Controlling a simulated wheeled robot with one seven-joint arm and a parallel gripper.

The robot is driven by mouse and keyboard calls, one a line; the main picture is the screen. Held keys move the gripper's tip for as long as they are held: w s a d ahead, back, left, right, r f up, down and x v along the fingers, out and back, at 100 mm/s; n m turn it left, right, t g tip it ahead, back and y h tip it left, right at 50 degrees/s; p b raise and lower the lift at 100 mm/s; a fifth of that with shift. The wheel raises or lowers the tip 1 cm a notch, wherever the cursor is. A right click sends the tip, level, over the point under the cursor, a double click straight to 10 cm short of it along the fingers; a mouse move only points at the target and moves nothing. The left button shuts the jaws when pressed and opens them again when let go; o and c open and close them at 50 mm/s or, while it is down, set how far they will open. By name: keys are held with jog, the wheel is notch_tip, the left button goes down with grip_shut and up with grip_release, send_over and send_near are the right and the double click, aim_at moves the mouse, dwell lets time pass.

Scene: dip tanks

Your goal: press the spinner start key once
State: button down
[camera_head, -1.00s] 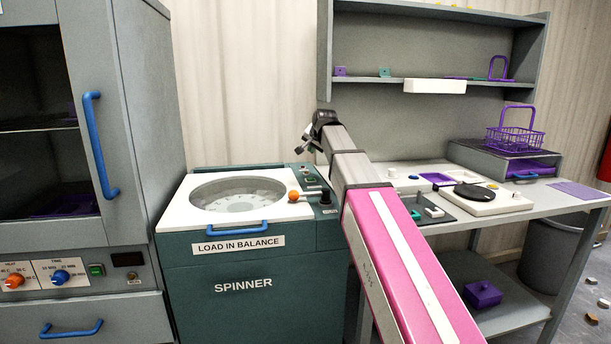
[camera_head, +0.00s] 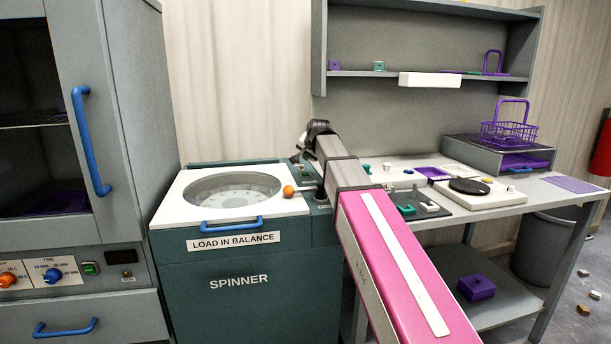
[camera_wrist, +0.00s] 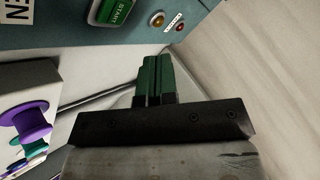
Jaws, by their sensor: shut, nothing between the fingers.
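The spinner (camera_head: 240,262) is a dark green cabinet with a white top and a round window. Its control panel (camera_head: 306,171) lies at the top right, partly hidden by my arm. In the wrist view the green START key (camera_wrist: 112,11) is at the top edge, partly cut off. My gripper (camera_wrist: 154,62) is shut and empty, its dark green fingertips apart from the key in the picture, below and right of it. In the head view my gripper (camera_head: 299,156) is small and dark, just above the panel; its fingertips are hard to make out.
An orange ball-ended lever (camera_head: 288,191) stands beside the panel. A yellow lamp (camera_wrist: 157,19) and a red lamp (camera_wrist: 181,26) sit right of the key. A bench (camera_head: 560,195) with a purple basket (camera_head: 511,131) is at the right; a cabinet (camera_head: 120,130) is at the left.

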aim_at(307, 173)
jog(key=shift+f, duration=1.8)
jog(key=shift+f, duration=0.15)
dwell(0.6)
jog(key=shift+f, duration=0.25)
